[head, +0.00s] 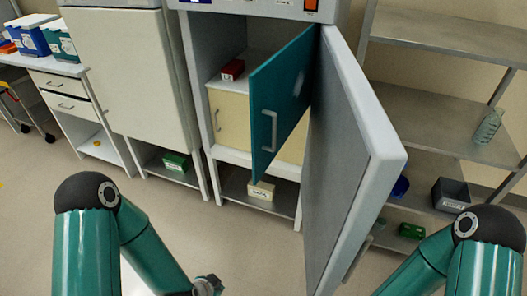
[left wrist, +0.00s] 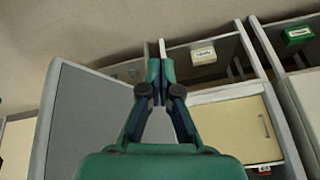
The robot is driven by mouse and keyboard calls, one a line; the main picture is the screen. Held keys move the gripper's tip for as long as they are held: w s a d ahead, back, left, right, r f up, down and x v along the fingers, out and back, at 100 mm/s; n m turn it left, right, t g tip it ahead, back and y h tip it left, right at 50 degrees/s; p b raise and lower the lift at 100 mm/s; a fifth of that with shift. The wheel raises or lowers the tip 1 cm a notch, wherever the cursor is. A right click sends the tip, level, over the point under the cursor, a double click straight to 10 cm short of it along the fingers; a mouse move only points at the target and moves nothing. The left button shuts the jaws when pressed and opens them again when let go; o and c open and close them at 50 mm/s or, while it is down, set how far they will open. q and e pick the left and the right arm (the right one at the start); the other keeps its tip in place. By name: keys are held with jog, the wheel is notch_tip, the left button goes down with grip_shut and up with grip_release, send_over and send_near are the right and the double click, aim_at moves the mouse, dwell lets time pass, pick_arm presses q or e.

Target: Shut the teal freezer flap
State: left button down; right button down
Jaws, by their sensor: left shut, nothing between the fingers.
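The teal freezer flap (head: 276,104) stands open in the head view. It is swung out of the cabinet, beside the large grey outer door (head: 345,160), and a pale handle (head: 268,131) is on its face. A cream flap (head: 232,118) behind it covers its compartment; it also shows in the left wrist view (left wrist: 235,125). My left gripper (left wrist: 160,68) is shut and empty in the left wrist view. The grey door (left wrist: 85,120) is behind it there. I cannot make out the teal flap in that view. My right gripper is outside the frames; only its arm shows.
A red box (head: 232,70) sits on the shelf above the cream flap. A labelled box (head: 261,190) and a green box (head: 176,162) are on low shelves. A metal rack (head: 440,120) stands right of the open door.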

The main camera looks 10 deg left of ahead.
pick_arm(q)
jog(key=w+d+r+m+t+y+b, duration=0.15)
jog(key=w+r+m+t, duration=0.35)
jog(key=r, duration=0.5)
jog(key=w+r+m+t+y+b, duration=0.1)
jog(key=w+r+m+t+y, duration=0.1)
jog(key=w+r+m+t, duration=0.45)
jog(key=t+h+b, duration=0.2)
jog(key=h, duration=0.2)
send_near(262, 155)
jog(key=s+d+r, duration=0.4)
jog(key=s+r, duration=0.1)
jog(key=s, duration=0.1)
jog(key=shift+m+g, duration=0.35)
jog(key=shift+m, duration=0.1)
jog(key=shift+w+a+f+p, duration=0.1)
jog(key=shift+w+a+p, duration=0.4)
jog(key=shift+w, duration=1.4)
jog(key=shift+w+a+p, duration=0.3)
jog(key=shift+w+p, duration=0.25)
jog(key=shift+w, duration=1.4)
jog(key=shift+w+a+f+p, duration=0.1)
jog(key=shift+w+a+p, duration=0.4)
jog(key=shift+w, duration=1.4)
